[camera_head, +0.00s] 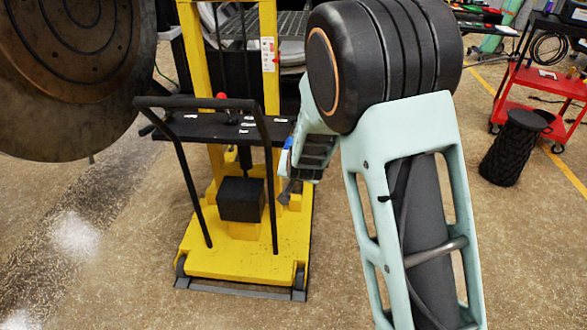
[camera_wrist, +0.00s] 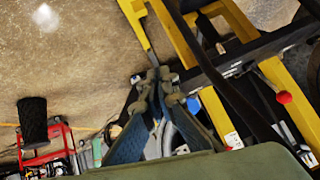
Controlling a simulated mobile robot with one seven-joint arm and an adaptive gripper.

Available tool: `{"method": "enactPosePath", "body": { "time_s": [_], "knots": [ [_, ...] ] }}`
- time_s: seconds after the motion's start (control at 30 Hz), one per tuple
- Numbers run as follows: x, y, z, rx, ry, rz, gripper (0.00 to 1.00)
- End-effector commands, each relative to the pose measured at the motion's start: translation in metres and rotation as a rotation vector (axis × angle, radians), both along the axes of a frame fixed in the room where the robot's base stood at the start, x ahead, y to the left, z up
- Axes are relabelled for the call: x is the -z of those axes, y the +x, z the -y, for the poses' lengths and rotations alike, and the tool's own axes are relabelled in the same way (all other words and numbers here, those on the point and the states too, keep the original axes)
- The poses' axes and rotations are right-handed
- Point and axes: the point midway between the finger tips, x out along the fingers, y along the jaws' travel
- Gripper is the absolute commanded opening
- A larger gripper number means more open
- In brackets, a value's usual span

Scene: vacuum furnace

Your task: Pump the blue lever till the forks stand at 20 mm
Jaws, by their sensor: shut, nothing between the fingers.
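The yellow lift truck (camera_head: 240,262) stands left of my arm, with a black push handle and a dark shelf. My gripper (camera_head: 289,192) is beside the truck's right side, fingers pointing down. In the wrist view my gripper (camera_wrist: 158,73) has its fingertips together, close to a yellow bar of the truck (camera_wrist: 133,12); I cannot tell whether they touch it. A small blue part (camera_head: 287,143) shows beside my gripper in the head view; I cannot tell if it is the lever. The forks are not clearly visible, and no height can be read.
A large round metal furnace door (camera_head: 70,70) hangs at the upper left. A red-knobbed stick (camera_head: 221,96) rises at the shelf. A black ribbed stool (camera_head: 514,150) and a red cart (camera_head: 540,84) stand at the right. The floor in front is clear.

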Motion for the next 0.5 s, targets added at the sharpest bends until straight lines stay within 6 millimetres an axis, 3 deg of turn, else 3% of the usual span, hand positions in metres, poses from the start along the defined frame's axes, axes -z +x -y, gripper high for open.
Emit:
{"method": "enactPosePath", "body": {
  "time_s": [0.2,0.5],
  "knots": [
    [-0.013,-0.022,0.003,0.0,0.0,0.002,0.0],
    [-0.016,-0.027,0.004,0.001,0.001,0.003,0.0]
  ]
}}
